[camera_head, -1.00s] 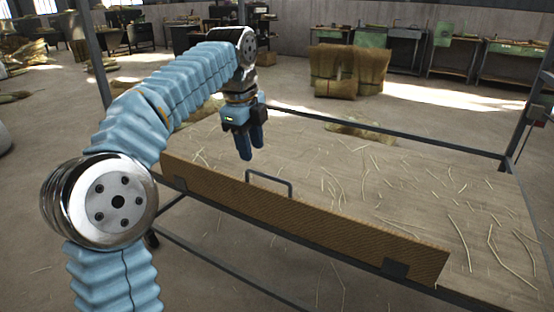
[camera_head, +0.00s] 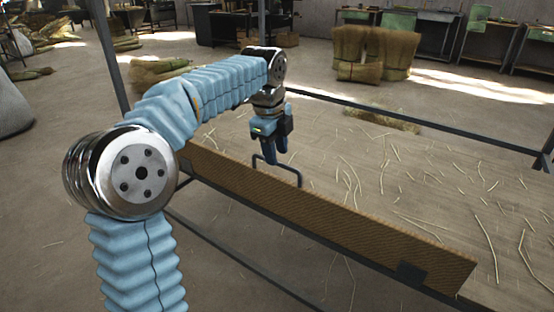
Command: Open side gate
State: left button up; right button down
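The side gate (camera_head: 330,217) is a long, brown ribbed board standing upright along the near edge of the table. A dark U-shaped handle (camera_head: 292,172) rises at its top edge, left of the gate's middle. My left gripper (camera_head: 277,160) points down with its blue fingertips at the handle's top bar. The fingers overlap in this view, so contact and the gap between them cannot be made out. My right gripper is not in view.
The table (camera_head: 440,190) carries scattered straw strands and has a dark metal frame. A dark hinge plate (camera_head: 410,272) sits low near the gate's right end. Straw bundles (camera_head: 372,52) and workbenches stand far behind. The floor in front of the gate is clear.

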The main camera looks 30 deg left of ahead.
pick_arm(q)
jog(key=shift+w+f, duration=0.2)
jog(key=shift+f, duration=0.9)
grip_shut()
